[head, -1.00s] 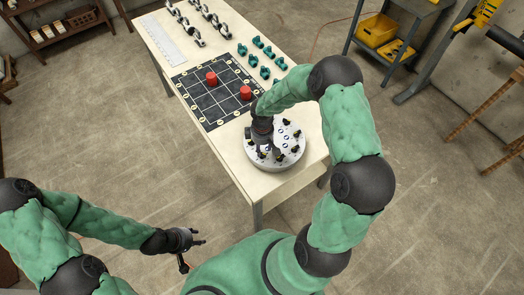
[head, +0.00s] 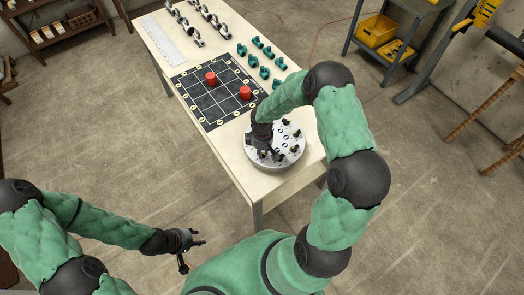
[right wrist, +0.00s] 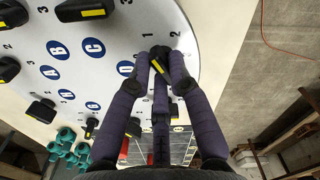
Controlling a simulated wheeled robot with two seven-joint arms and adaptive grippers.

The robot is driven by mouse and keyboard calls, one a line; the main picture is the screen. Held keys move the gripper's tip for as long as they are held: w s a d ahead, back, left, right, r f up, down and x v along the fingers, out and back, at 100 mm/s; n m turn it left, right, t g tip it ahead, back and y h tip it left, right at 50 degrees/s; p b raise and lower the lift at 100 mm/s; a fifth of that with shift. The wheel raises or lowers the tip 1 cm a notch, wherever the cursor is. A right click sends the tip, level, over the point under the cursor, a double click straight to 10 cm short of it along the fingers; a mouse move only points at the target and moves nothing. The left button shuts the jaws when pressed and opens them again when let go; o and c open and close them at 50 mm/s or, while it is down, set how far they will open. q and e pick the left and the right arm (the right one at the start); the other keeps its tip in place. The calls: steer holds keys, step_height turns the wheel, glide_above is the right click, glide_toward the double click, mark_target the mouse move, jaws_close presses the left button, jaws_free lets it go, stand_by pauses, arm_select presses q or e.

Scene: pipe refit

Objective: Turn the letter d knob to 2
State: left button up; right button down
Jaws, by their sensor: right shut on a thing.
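The round white panel (head: 290,157) sits on the table's near end and carries several black knobs with yellow marks. In the right wrist view, the blue letter D disc (right wrist: 124,68) is partly covered by a finger of my right gripper (right wrist: 161,62). That gripper, also in the head view (head: 263,150), is shut on the black letter d knob (right wrist: 160,50) beside the disc. A printed 2 (right wrist: 175,34) shows just past the knob. A little yellow shows on the knob, but its pointing direction is unclear. My left gripper (head: 196,238) is open and empty, away from the table.
Other knobs, such as one beside the C disc (right wrist: 93,47), stand close around on the panel. A black grid board (head: 215,93) with two red cylinders (head: 245,92) lies behind the panel. Teal parts (head: 264,72) and metal brackets (head: 196,38) stand farther back on the table (head: 235,160).

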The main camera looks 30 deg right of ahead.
steer(key=shift+f+m+b, duration=0.15)
steer(key=shift+m+b, duration=0.65)
steer(key=shift+b, duration=0.2)
steer(key=m+b, duration=0.3)
steer(key=shift+b, duration=0.3)
steer(key=m+b, duration=0.3)
steer(key=shift+s+m, duration=0.15)
steer(key=shift+m, duration=0.25)
steer(key=shift+m+b, duration=1.1)
steer(key=shift+m, duration=0.5)
steer(key=shift+r, duration=0.2)
steer(key=c, duration=1.1)
jaws_free()
steer(key=shift+c, duration=0.2)
